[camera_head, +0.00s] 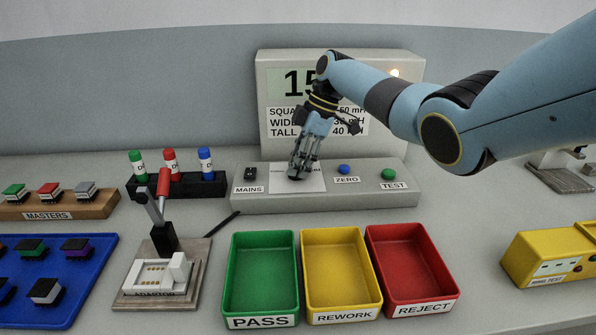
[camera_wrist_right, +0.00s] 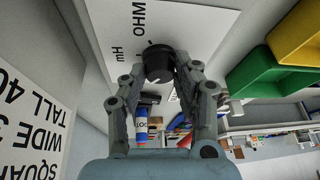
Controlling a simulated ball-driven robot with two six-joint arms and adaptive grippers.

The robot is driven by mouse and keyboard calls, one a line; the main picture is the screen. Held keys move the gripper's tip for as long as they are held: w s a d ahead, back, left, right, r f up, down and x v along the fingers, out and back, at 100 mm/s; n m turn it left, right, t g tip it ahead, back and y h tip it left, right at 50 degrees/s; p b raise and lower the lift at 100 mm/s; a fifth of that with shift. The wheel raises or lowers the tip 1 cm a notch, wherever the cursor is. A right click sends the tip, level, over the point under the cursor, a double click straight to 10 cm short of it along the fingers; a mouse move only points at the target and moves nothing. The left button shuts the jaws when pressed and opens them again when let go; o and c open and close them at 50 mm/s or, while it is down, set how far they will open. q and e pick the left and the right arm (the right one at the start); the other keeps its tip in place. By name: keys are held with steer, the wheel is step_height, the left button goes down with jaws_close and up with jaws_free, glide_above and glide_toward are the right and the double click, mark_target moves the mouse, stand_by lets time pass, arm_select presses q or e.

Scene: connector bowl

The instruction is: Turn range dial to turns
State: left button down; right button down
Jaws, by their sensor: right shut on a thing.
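The range dial (camera_wrist_right: 158,62) is a round black knob on a white panel plate, seen in the right wrist view. The labels "OHM" and "mH" show beside it; I cannot read a turns label or tell for sure where the dial points. My right gripper (camera_head: 298,172) points down at the white plate (camera_head: 314,183) on the console, and its fingers hide the dial in the head view. In the wrist view its two fingers are shut on the dial, one on each side. My left gripper is not in view.
The console (camera_head: 300,202) also carries the mains switch (camera_head: 250,173), blue zero button (camera_head: 344,169) and green test button (camera_head: 388,174). In front stand green (camera_head: 260,317), yellow (camera_head: 341,307) and red (camera_head: 424,300) trays. An adaptor fixture (camera_head: 160,285) with an upright lever stands left.

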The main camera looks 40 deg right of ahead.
steer(key=shift+n+b, duration=0.45)
steer(key=shift+n, duration=0.05)
steer(key=c, duration=1)
jaws_free()
steer(key=w+v, duration=0.1)
steer(key=v, duration=1)
steer(key=shift+s+d+r, duration=0.2)
steer(key=shift+s+r, duration=0.1)
steer(key=shift+r, duration=0.15)
